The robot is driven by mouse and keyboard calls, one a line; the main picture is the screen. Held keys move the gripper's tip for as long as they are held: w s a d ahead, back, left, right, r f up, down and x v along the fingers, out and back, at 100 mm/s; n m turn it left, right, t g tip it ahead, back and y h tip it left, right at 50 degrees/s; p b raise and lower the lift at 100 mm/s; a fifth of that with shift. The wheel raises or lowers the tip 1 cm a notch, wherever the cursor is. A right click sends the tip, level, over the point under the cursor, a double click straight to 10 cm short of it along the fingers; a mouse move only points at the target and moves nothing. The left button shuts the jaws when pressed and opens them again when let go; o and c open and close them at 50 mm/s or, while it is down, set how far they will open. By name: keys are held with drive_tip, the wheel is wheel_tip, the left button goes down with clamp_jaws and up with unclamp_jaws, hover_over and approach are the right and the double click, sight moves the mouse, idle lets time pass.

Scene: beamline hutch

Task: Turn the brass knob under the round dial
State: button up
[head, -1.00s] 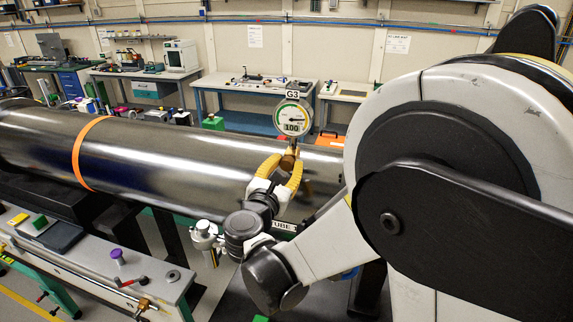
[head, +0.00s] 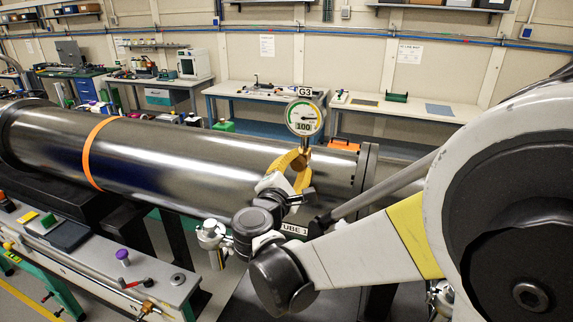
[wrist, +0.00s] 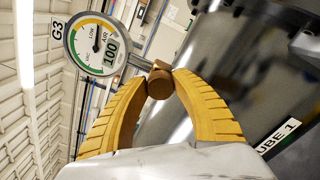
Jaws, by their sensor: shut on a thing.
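The round dial (head: 304,117), marked G3, has a white face with a green and yellow band and a readout of 100. It also shows in the wrist view (wrist: 95,44), turned on its side. The brass knob (wrist: 159,85) is under the dial on a short stem. My gripper (wrist: 160,76) has its two curved yellow fingers closed on the knob, one tip on each side. In the head view my gripper (head: 301,157) reaches up to the knob from below, and the fingers hide most of the knob.
A large shiny steel tube (head: 200,155) with an orange band lies behind my gripper. A bench (head: 110,270) with a purple knob and small parts is at the lower left. Worktables (head: 262,92) stand along the back wall.

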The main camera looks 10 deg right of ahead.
drive_tip(key=m+b, duration=0.1)
drive_tip(key=m, duration=0.5)
drive_tip(key=shift+f+b, duration=0.1)
drive_tip(key=shift+b, duration=0.3)
drive_tip(key=m+b, duration=0.1)
drive_tip(key=m, duration=0.4)
drive_tip(key=shift+m, duration=0.4)
drive_tip(key=o, duration=1.2)
drive_tip(key=v, duration=1.2)
